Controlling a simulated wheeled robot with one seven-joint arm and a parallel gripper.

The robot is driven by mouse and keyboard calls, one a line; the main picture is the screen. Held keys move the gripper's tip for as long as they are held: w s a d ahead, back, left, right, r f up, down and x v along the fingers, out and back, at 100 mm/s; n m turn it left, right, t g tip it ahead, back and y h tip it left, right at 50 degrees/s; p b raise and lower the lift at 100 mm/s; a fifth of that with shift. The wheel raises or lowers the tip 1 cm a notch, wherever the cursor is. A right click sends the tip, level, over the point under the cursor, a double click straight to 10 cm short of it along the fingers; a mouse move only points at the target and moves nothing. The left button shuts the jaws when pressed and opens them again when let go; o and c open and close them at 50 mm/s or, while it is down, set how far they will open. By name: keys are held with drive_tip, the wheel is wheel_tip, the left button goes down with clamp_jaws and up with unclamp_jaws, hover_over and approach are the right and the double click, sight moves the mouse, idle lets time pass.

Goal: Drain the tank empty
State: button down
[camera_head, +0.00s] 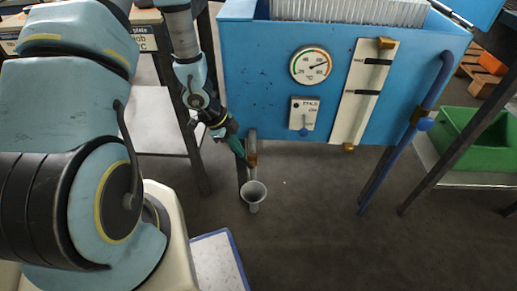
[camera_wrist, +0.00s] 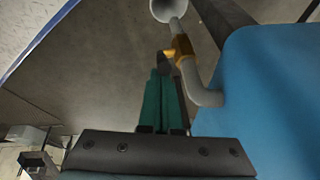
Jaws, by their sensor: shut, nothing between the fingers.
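The blue tank (camera_head: 260,100) fills the middle of the head view, and its side shows in the wrist view (camera_wrist: 270,95). A grey drain pipe (camera_wrist: 203,93) leaves it and bends down through a brass valve (camera_wrist: 182,46), also in the head view (camera_head: 252,156). A grey funnel (camera_head: 254,193) stands below the pipe; its mouth is in the wrist view (camera_wrist: 166,8). My gripper (camera_head: 241,152) has green fingers, shut and empty, left of the valve. In the wrist view its fingertips (camera_wrist: 163,72) are close by the valve handle; I cannot tell if they touch.
The tank front carries a round temperature dial (camera_head: 311,65), a small switch panel (camera_head: 303,115) and a white level gauge (camera_head: 364,92). A blue pipe (camera_head: 400,145) runs down at right. A green bin (camera_head: 470,143) stands at far right. The floor around the funnel is clear.

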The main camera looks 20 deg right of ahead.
drive_tip(key=shift+w+a+f+g+h+p, duration=0.15)
drive_tip(key=shift+w+a+g+h+p, duration=0.05)
drive_tip(key=shift+a+h+p, duration=0.2)
drive_tip(key=shift+w+a+f+g+h+p, duration=0.1)
drive_tip(key=shift+w+a+g+h+p, duration=0.15)
drive_tip(key=shift+a+h, duration=0.2)
drive_tip(key=w+a+f+g+h+b, duration=0.1)
drive_tip(key=w+a+f+g+h, duration=0.1)
drive_tip(key=a+f+h, duration=0.2)
drive_tip(key=shift+f+h, duration=0.75)
drive_tip(key=shift+f, duration=0.5)
drive_tip(key=shift+a+f+g+b, duration=0.15)
drive_tip(key=shift+f+g+b, duration=0.05)
drive_tip(key=shift+g+b, duration=0.1)
drive_tip(key=shift+s, duration=0.1)
